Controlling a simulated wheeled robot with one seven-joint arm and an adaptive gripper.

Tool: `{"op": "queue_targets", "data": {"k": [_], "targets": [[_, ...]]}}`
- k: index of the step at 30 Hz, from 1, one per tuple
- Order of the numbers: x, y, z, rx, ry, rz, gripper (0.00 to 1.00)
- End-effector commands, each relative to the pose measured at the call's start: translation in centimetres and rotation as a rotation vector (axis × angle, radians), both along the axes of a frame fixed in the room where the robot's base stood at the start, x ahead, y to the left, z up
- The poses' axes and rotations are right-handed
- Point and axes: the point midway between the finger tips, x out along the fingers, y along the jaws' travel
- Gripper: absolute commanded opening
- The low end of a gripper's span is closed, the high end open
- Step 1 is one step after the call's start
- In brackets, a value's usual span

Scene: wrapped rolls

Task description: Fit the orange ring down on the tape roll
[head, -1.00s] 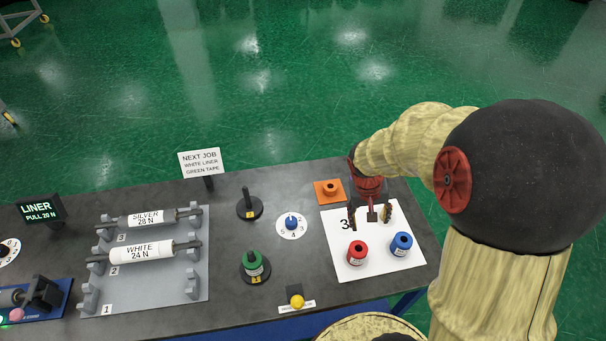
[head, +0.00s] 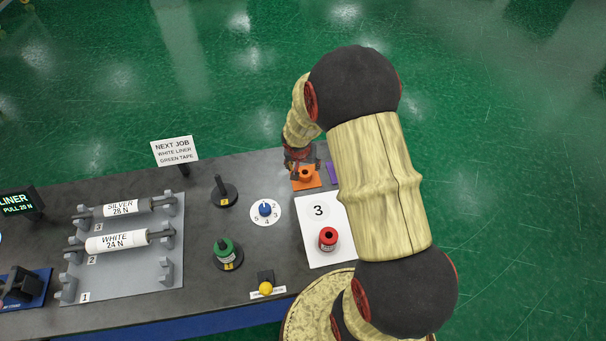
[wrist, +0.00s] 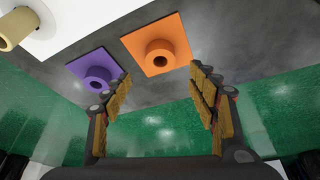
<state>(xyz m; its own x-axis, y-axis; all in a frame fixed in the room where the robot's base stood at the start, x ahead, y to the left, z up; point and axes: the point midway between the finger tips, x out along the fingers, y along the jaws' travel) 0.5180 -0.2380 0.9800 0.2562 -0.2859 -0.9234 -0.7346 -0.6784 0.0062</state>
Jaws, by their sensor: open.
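The orange ring (head: 306,174) stands on a square orange plate near the far edge of the table. In the wrist view the ring (wrist: 160,54) lies just beyond my fingertips, apart from them. My gripper (wrist: 160,76) is open and empty, one finger to each side. In the head view my gripper (head: 299,160) is at the orange ring, its fingers partly hidden. A green tape roll (head: 224,251) stands on a black post base at front left. A red roll (head: 328,239) stands on the white board marked 3. I cannot tell which roll is meant.
A purple ring on a plate (wrist: 95,76) lies beside the orange one. A tan roll (wrist: 18,28) shows at the wrist view's upper left. A numbered white dial (head: 265,212), an empty black post (head: 223,192) and a grey roll rack (head: 130,275) stand further left. My arm covers the board's right.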

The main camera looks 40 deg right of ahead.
Motion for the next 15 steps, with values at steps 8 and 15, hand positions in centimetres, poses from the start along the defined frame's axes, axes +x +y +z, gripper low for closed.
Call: {"op": "queue_targets", "data": {"k": [8,15], "targets": [[0.5,-0.6,-2.2,0.005,-0.003,-0.019,0.59],[1.3,-1.4,-4.8,0.006,0.0,-0.018,0.59]]}}
